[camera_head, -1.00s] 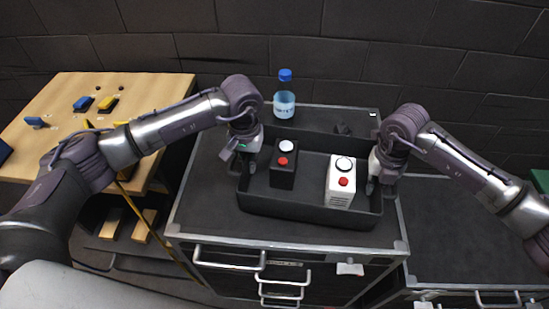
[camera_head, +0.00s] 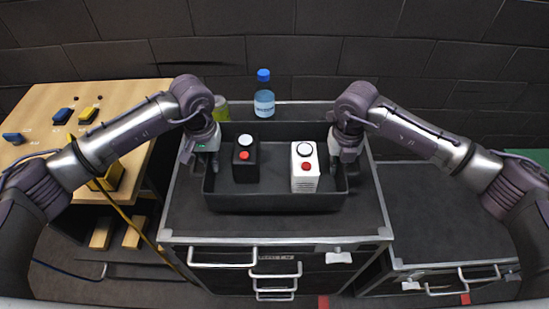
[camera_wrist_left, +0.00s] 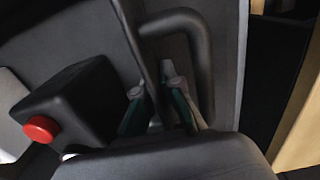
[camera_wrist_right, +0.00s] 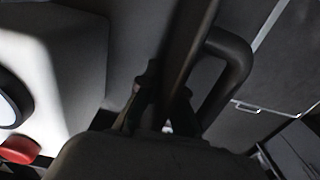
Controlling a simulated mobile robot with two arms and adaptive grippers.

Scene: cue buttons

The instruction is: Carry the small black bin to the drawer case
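The small black bin (camera_head: 275,200) is at the top of the drawer case (camera_head: 350,215), which has metal edges and drawer handles. I cannot tell whether the bin rests on it or hangs just above. In the bin stand a black box with a red button (camera_head: 245,173) and a white box with a red button (camera_head: 304,178). My left gripper (camera_head: 198,165) is at the bin's left side, its fingers (camera_wrist_left: 160,100) closed around the rim by a loop handle. My right gripper (camera_head: 345,165) grips the right side likewise, its fingers (camera_wrist_right: 157,105) partly in shadow.
A blue-capped bottle (camera_head: 264,98) stands behind the bin, and a green item (camera_head: 220,110) is partly hidden by my left gripper. A wooden table (camera_head: 50,120) with blue and yellow blocks is at the left. A lower dark cabinet (camera_head: 440,215) is at the right.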

